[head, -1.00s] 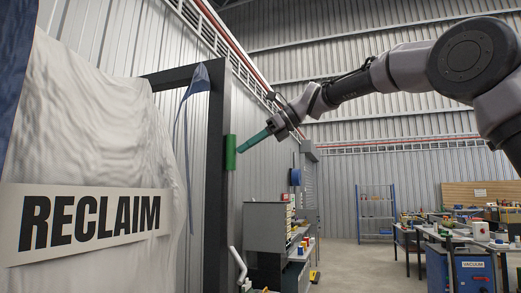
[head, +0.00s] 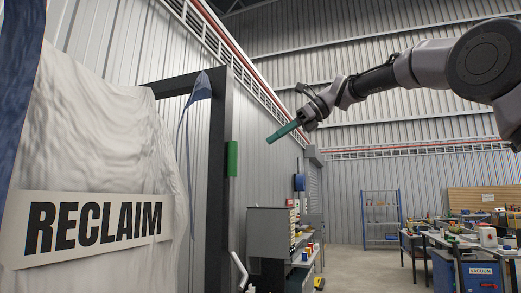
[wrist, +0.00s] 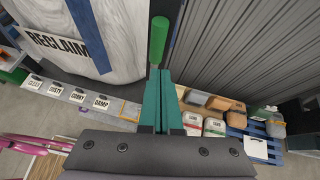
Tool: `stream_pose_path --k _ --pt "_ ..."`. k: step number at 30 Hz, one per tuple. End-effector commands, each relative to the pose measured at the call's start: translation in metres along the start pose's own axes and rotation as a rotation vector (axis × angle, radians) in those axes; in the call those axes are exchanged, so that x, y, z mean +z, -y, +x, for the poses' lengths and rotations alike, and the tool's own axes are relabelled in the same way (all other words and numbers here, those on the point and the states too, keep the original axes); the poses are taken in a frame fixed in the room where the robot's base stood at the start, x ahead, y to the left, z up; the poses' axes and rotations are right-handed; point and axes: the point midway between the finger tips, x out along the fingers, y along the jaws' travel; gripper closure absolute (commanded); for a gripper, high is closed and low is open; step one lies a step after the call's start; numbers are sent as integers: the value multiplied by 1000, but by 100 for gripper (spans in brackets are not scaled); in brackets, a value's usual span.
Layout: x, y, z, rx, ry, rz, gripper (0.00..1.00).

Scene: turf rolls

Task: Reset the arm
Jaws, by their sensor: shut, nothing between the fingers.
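My gripper (head: 269,140) is in the middle of the head view, raised in the air at the end of my arm, which reaches in from the upper right. Its teal fingers point down and to the left. In the wrist view, the two fingers (wrist: 161,72) lie together with nothing between them. A green cylinder (head: 232,158) is at the dark post, left of the fingertips, with a gap in the head view. In the wrist view, the green cylinder (wrist: 157,40) appears just beyond the fingertips.
A pale draped bag with a RECLAIM sign (head: 95,228) hangs in a dark frame (head: 217,120) at left. A grey cabinet (head: 268,235) stands below the gripper. Workbenches and a blue VACUUM unit (head: 466,272) are at right.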

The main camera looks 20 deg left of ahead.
Motion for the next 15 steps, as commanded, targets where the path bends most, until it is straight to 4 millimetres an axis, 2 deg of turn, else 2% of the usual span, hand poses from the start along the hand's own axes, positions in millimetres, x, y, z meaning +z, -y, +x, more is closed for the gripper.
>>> stream_pose_path --k 1,6,15 --pt "2 1 -11 -4 1 -1 100" --pt "7 2 -32 -3 -1 -1 100" --pt "4 1 -45 -15 -10 -16 100"
